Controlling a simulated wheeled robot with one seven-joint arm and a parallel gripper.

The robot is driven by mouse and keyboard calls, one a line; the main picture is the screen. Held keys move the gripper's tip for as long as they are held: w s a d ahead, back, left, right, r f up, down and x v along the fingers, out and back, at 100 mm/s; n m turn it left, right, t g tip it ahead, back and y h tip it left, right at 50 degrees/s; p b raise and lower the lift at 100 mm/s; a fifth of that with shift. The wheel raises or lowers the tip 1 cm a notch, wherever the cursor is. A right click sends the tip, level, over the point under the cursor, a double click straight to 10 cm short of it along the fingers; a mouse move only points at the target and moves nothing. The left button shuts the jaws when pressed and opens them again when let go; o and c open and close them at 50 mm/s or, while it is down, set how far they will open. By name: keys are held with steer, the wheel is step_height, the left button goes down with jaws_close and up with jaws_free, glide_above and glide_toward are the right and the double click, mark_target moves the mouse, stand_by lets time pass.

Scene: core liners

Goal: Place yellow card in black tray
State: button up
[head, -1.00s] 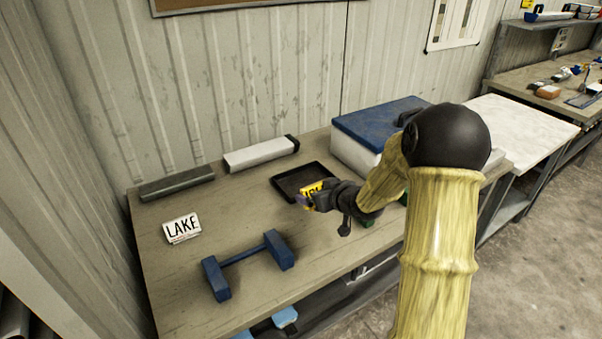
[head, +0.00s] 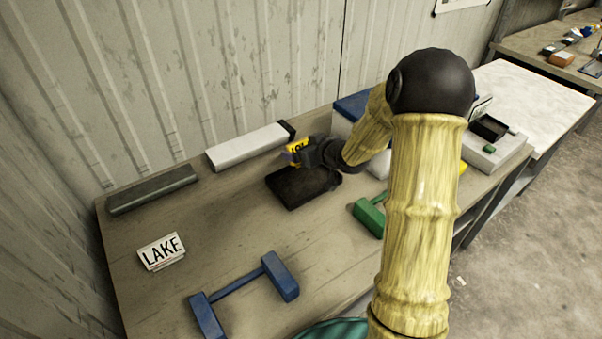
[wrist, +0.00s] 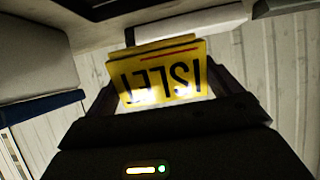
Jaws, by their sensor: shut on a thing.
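The yellow card (head: 297,151) is held in my gripper (head: 301,153), above the back of the black tray (head: 300,188). In the wrist view the yellow card (wrist: 165,75) shows black letters reading ISLET, upside down, between the two fingers of my gripper (wrist: 165,85). The black tray lies flat on the workbench, and no card shows in its visible part. My gripper and forearm cover its back right edge. The gap between card and tray cannot be judged exactly.
A blue holder (head: 245,283) is in front, a green one (head: 369,214) to the right. A white bar (head: 247,147) and grey bar (head: 152,190) lie along the wall. A blue-lidded box (head: 352,107) is behind my arm.

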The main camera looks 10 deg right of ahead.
steer(key=shift+w, duration=0.15)
steer(key=shift+r, duration=0.1)
step_height(320, 180, down, 6)
steer(key=shift+f, duration=0.15)
stand_by(0.3)
steer(key=shift+f, duration=1.9)
